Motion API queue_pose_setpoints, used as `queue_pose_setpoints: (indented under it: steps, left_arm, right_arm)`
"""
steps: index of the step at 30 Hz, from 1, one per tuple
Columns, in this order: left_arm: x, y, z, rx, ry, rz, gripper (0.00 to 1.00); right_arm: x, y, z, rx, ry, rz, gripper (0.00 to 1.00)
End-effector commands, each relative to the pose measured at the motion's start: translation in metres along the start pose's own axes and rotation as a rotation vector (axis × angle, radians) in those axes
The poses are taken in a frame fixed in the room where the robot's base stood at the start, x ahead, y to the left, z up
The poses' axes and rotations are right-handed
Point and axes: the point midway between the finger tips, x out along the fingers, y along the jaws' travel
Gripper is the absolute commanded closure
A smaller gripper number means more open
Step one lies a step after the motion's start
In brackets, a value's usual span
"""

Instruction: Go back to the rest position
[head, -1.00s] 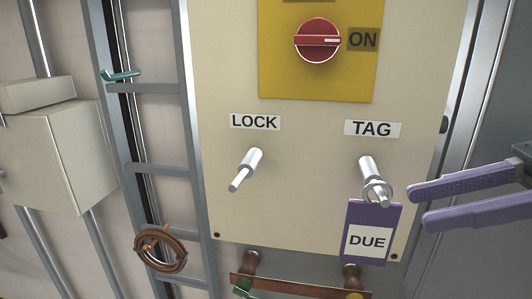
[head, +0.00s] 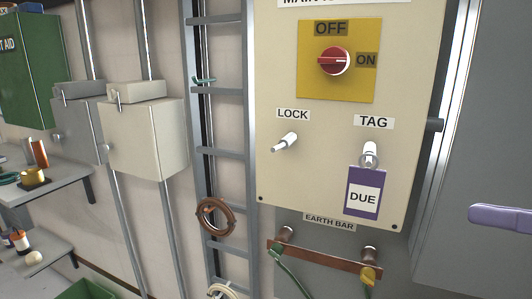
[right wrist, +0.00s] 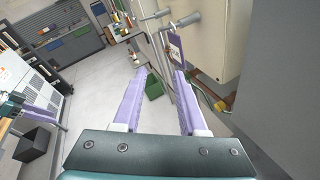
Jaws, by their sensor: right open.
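My right gripper shows at the right edge of the head view as one purple finger (head: 500,217), away from the panel. In the right wrist view both purple fingers (right wrist: 160,108) stand apart with nothing between them. A purple tag marked DUE (head: 362,194) hangs from the silver peg (head: 370,153) under the TAG label; it also shows in the right wrist view (right wrist: 175,50). The peg under the LOCK label (head: 286,142) is bare. The red switch handle (head: 334,61) points toward ON.
The cream cabinet (head: 330,187) stands ahead, with a copper earth bar (head: 325,260) below it. A ladder-like rack (head: 222,150) with coiled cable (head: 214,217) stands left of it. Grey shelves (head: 50,187) hold small items. Open floor (right wrist: 85,85) shows in the right wrist view.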

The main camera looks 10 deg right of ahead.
Motion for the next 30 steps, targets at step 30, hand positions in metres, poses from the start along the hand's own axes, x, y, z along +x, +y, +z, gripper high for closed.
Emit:
queue_pose_setpoints:
  steps: [30]
  left_arm:
    - [-0.059, -0.002, -0.018, -0.001, -0.006, 0.001, 0.5]
  right_arm:
    - [-0.05, 0.109, -0.14, 2.656, -0.853, -1.406, 0.58]
